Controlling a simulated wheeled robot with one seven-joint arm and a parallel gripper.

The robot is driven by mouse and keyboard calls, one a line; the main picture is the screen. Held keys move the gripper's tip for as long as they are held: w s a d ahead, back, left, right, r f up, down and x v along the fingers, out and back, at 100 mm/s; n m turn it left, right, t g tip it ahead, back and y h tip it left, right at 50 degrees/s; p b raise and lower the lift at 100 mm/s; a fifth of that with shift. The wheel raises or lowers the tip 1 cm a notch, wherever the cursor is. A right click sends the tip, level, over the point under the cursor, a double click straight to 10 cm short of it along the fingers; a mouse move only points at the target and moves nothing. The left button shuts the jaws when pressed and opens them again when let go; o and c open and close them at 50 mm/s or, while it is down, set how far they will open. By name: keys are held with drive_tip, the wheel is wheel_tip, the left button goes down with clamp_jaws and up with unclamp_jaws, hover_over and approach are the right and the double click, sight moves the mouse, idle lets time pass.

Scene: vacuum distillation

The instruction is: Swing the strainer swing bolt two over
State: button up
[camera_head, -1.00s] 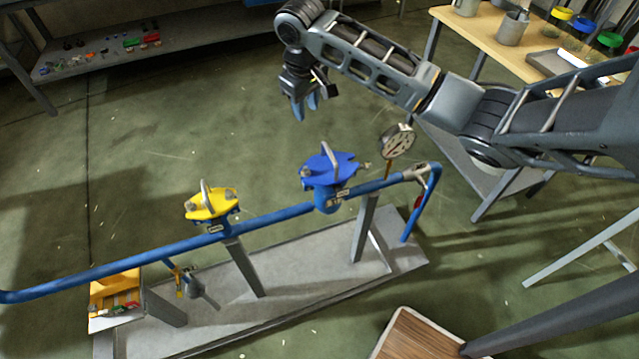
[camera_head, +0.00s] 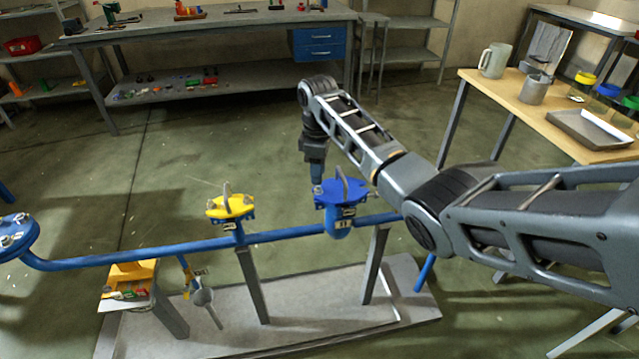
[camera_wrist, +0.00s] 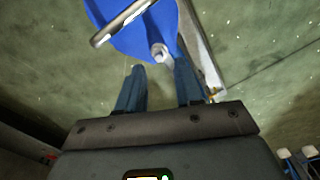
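A blue cover (camera_head: 341,193) with an upright grey handle tops a blue body on the pipe. In the wrist view the blue cover (camera_wrist: 145,30) fills the top, with its metal handle crossing it. A small metal swing bolt (camera_wrist: 160,53) with a rounded end sits at the cover's edge. My gripper (camera_wrist: 160,73) is open, one blue-grey finger to each side, with the bolt just beyond the gap between the fingertips. In the head view my gripper (camera_head: 317,180) points down beside the cover's far left edge; contact cannot be told. The bolt's number cannot be read.
A yellow cover (camera_head: 230,207) stands left on the same blue pipe (camera_head: 283,235). A grey base plate (camera_head: 300,305) lies below. A wooden table (camera_head: 560,110) with a mug and tray stands right; a workbench (camera_head: 210,35) is behind. Open floor lies between.

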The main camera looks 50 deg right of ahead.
sight(319, 194)
drive_tip(key=shift+f, duration=2.05)
drive_tip(key=shift+c, duration=0.2)
clamp_jaws()
